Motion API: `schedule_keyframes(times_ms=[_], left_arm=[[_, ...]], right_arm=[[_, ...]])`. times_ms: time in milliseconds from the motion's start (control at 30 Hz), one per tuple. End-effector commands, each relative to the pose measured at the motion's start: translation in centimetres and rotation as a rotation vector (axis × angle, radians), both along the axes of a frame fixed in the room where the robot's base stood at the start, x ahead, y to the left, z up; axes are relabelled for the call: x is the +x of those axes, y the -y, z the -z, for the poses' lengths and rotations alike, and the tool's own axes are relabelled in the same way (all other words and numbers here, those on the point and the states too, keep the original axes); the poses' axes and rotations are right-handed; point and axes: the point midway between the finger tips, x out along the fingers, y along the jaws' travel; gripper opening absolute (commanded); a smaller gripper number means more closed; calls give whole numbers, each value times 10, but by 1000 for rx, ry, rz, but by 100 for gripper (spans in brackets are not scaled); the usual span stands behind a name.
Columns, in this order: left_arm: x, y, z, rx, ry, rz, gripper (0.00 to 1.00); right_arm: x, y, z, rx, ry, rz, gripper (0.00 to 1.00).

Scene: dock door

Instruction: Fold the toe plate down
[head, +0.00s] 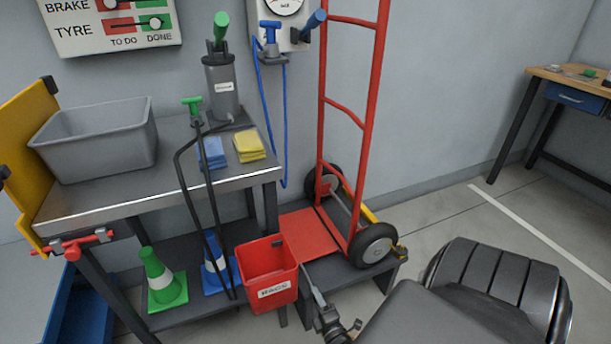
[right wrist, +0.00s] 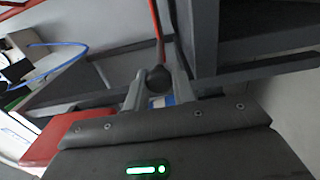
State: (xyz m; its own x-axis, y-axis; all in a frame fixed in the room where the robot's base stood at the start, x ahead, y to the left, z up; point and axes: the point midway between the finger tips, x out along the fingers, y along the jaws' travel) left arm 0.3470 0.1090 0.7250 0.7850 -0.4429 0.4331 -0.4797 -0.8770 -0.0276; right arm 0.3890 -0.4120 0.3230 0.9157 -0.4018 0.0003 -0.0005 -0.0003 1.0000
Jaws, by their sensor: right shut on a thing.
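The red hand truck (head: 373,100) stands upright against the wall with its black wheels on a low dark platform. Its red toe plate (head: 308,232) looks folded flat over the platform, between the rails and the rag bin. My right gripper (head: 310,278) reaches up from the bottom, beside the rag bin and just in front of the plate. In the right wrist view, its two grey fingers (right wrist: 158,82) are closed on a dark round knob (right wrist: 157,77). What the knob belongs to is unclear. My left gripper is out of view.
The red rag bin (head: 267,277) hangs close left of the gripper. A metal-topped bench (head: 150,188) holds a grey tub (head: 95,142), a pump (head: 222,85) and cloths. Cones stand on its lower shelf. The floor (head: 470,215) right of the truck is clear.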

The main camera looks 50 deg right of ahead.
Motion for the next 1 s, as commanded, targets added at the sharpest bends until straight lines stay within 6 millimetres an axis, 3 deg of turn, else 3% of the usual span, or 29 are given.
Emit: schedule_keyframes(times_ms=[467,500,633,1000], left_arm=[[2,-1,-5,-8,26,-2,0],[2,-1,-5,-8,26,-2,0],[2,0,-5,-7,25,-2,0],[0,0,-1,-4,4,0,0]], right_arm=[[-8,4,7,-16,-19,13,0],[-8,4,7,-15,-20,13,26],[-7,4,6,-15,-18,11,43],[-9,0,4,-14,-11,7,44]])
